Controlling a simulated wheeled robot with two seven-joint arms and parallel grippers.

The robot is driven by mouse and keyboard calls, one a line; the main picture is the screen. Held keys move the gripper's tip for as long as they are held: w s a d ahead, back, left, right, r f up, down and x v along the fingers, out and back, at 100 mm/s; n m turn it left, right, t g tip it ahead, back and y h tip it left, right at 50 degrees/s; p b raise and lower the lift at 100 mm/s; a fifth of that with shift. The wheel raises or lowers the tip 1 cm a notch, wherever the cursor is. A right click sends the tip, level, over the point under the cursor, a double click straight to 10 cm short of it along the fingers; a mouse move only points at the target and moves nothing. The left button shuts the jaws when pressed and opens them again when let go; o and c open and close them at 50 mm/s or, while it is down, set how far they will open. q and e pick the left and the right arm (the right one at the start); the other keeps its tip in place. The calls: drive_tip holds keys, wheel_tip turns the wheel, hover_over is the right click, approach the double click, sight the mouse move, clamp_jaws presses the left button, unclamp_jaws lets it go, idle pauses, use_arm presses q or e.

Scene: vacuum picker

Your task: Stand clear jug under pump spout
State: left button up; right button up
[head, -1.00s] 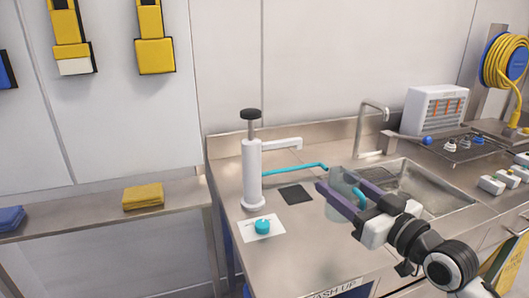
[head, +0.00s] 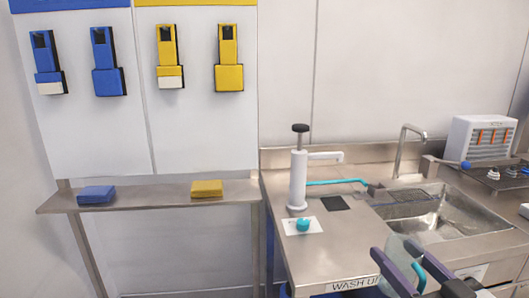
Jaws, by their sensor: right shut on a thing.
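The white pump (head: 298,178) with a black knob stands upright at the left of the counter. Its white spout (head: 326,155) points right, above a dark square mat (head: 336,203) lying on the counter. My right gripper (head: 408,268) is at the lower right, shut on the clear jug (head: 397,246). The jug is see-through with a teal handle, and the fingers and frame edge hide part of it. It is in front of the sink, to the right of and nearer than the mat, apart from the pump. My left gripper is out of view.
A teal tube (head: 338,182) runs right from the pump. A white card (head: 303,225) with a teal knob lies in front of the pump. The sink (head: 430,215) with a tall tap is at right. A shelf (head: 145,205) with folded cloths is at left.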

drive_tip(key=s+a+f+m+h, duration=0.1)
drive_tip(key=s+a+f+h, duration=0.1)
drive_tip(key=s, duration=0.5)
drive_tip(key=s+a+f+m+h, duration=0.1)
drive_tip(key=s+a+f+h, duration=0.1)
drive_tip(key=s+f, duration=0.3)
drive_tip(key=s, duration=0.2)
drive_tip(key=shift+s+a+f+m, duration=0.3)
drive_tip(key=shift+s, duration=0.05)
